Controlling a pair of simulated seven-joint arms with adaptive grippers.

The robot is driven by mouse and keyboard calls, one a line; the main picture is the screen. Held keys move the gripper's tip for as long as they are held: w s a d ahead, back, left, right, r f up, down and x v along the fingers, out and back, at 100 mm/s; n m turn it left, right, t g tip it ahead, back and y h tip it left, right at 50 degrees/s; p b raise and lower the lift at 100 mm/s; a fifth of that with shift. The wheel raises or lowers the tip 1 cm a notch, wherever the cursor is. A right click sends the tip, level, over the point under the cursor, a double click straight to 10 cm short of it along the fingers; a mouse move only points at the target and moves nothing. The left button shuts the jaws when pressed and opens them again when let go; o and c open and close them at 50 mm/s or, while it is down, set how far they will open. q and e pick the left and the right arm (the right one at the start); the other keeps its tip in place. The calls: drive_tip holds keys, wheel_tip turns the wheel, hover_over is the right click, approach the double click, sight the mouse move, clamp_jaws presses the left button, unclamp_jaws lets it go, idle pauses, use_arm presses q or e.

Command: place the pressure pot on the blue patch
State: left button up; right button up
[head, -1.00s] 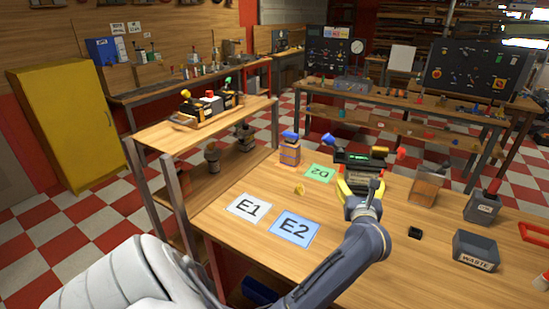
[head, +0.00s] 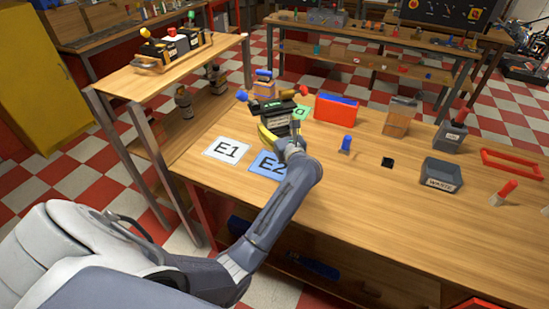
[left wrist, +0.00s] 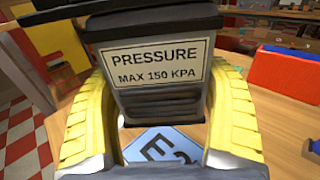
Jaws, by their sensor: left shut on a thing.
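The pressure pot (head: 277,120) is a dark body with a black top, a blue knob on its left and a red knob on its right. Its label "PRESSURE MAX 150 KPA" (left wrist: 155,62) faces the left wrist view. My left gripper (head: 273,138) is shut on it, with yellow fingers on both sides of the body (left wrist: 160,105). The pot is upright and appears held above the table, near the blue patch (head: 262,165) marked E2. The patch shows below the pot in the left wrist view (left wrist: 158,147). My arm hides part of the patch. My right gripper is out of view.
A white E1 patch (head: 227,149) lies left of the blue one. A green patch (head: 302,113) is partly hidden behind the pot. A red and blue box (head: 336,108), a blue-topped peg (head: 346,144) and a waste bin (head: 441,174) stand to the right.

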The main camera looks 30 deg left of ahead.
use_arm(q)
wheel_tip(320, 180, down, 14)
drive_tip(key=shift+f, duration=0.2)
idle(0.5)
drive_tip(key=shift+f, duration=0.3)
drive_tip(key=shift+s+f, duration=0.25)
drive_tip(key=shift+f, duration=0.15)
drive_tip(key=o, duration=1.4)
drive_tip(key=shift+f, duration=0.1)
drive_tip(key=shift+w+r, duration=0.15)
drive_tip(key=shift+r, duration=0.35)
drive_tip(key=v, duration=1.2)
drive_tip(key=shift+r, duration=0.25)
